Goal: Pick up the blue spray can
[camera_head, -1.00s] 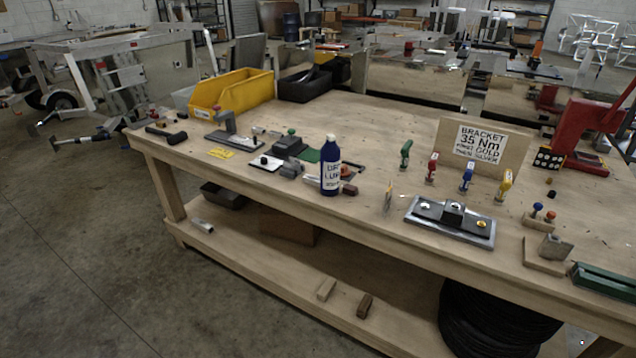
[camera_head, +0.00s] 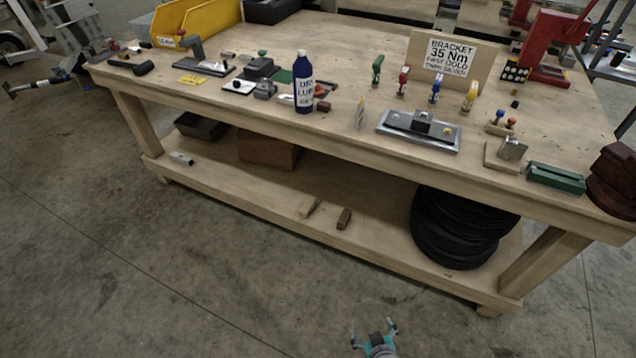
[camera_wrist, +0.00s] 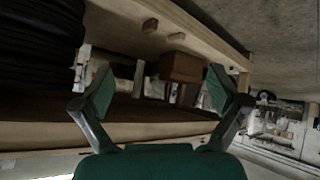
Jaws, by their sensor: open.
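The blue spray can (camera_head: 303,84) stands upright near the front edge of the workbench, left of the middle in the head view. My gripper (camera_head: 375,327) is low at the bottom of the head view, in front of the bench and well apart from the can. In the wrist view my gripper (camera_wrist: 160,92) has its two green-padded fingers spread wide with nothing between them. The wrist view looks toward the bench's underside and lower shelf, and I cannot make out the can there.
The concrete floor in front is clear.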

